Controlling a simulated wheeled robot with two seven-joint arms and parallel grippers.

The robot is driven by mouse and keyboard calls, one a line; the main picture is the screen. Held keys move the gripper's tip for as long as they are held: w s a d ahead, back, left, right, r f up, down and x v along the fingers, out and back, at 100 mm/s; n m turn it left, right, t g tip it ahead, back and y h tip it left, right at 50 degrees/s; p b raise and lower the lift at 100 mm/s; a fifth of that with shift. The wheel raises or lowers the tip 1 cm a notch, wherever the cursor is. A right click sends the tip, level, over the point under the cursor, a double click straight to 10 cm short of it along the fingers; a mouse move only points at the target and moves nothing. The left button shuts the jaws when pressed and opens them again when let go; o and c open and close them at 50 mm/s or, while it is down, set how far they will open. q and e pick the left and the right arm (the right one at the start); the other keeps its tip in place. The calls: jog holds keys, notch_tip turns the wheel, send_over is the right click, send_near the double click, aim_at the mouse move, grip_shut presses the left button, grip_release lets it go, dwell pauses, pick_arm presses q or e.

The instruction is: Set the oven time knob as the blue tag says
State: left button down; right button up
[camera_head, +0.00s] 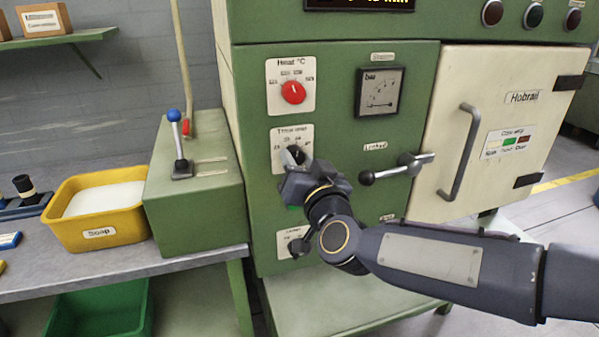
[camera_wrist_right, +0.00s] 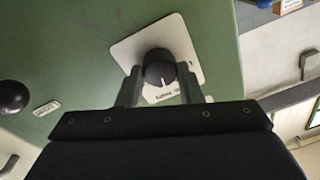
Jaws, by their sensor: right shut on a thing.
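The time knob (camera_wrist_right: 159,70) is black with a white pointer line and sits on a white plate (camera_head: 277,137) on the green oven front (camera_head: 340,190). My right gripper (camera_head: 294,160) is at this knob, with a finger on each side, shut on it. In the right wrist view the fingers (camera_wrist_right: 160,88) flank the knob, and the plate's scale is mostly hidden or too blurred to read. Above it is the red heat knob (camera_head: 293,92) on its own plate. No blue tag can be made out in these frames. My left gripper is not in view.
A black-knobbed lever handle (camera_head: 397,169) sticks out right of my right gripper. The oven door (camera_head: 480,140) has a long grey handle (camera_head: 460,152). A lower black knob (camera_head: 298,246) sits below my wrist. A yellow tub (camera_head: 97,227) and blue-topped lever (camera_head: 178,145) stand left.

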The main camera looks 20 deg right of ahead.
jog(key=m+h+b, duration=0.1)
jog(key=m+b, duration=0.1)
jog(key=m, duration=0.4)
jog(key=shift+f+b, duration=0.15)
jog(key=shift+b, duration=0.25)
jog(key=shift+m+b, duration=0.8)
jog(key=shift+m, duration=1.6)
jog(key=o, duration=1)
jog(key=s, duration=0.5)
jog(key=s+p, duration=0.1)
jog(key=s, duration=0.1)
jog(key=shift+s+a+f, duration=0.1)
jog(key=shift+s+f, duration=0.15)
jog(key=shift+s, duration=0.1)
